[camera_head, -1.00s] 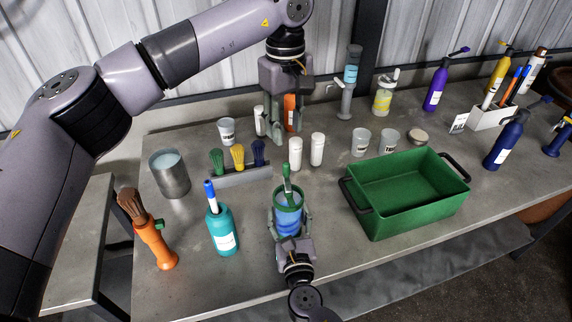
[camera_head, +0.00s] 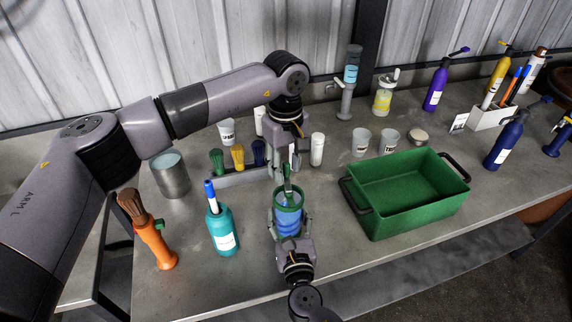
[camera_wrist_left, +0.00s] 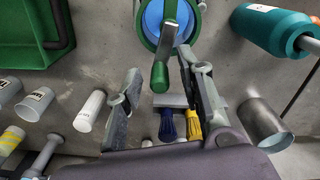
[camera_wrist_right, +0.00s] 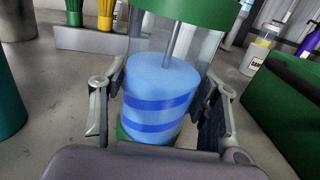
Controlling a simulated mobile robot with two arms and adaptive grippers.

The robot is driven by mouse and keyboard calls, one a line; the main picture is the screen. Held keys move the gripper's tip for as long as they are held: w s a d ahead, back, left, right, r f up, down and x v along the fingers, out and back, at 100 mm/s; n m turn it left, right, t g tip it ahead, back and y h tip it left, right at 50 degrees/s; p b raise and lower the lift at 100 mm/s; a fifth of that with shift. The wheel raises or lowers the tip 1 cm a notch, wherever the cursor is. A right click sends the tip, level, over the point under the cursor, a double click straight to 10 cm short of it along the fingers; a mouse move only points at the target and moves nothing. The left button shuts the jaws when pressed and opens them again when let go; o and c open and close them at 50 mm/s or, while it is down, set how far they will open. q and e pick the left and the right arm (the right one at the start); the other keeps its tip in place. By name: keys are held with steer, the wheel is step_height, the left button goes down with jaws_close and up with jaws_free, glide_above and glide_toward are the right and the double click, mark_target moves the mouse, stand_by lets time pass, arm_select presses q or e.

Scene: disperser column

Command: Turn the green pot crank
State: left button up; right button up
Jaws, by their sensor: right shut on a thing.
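The green pot (camera_head: 289,222) is a clear cylinder with a green rim and blue striped contents, upright near the table's front. Its body also shows in the right wrist view (camera_wrist_right: 160,95). My right gripper (camera_head: 291,214) is shut around its sides. The pot's crank has a green handle (camera_wrist_left: 160,75) at the rim, also in the head view (camera_head: 288,185). My left gripper (camera_wrist_left: 161,68) points down just above the pot. Its fingers are apart, with the handle seen between them; I cannot tell whether they touch it.
A green bin (camera_head: 405,195) stands to the right. A teal bottle (camera_head: 222,230) and an orange brush (camera_head: 155,240) stand to the left. A rack of small coloured brushes (camera_head: 238,176) and white containers (camera_head: 317,150) are behind. The table's front edge is close to the pot.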

arm_select(q)
steer(key=shift+c, duration=0.2)
jaws_close()
stand_by(0.5)
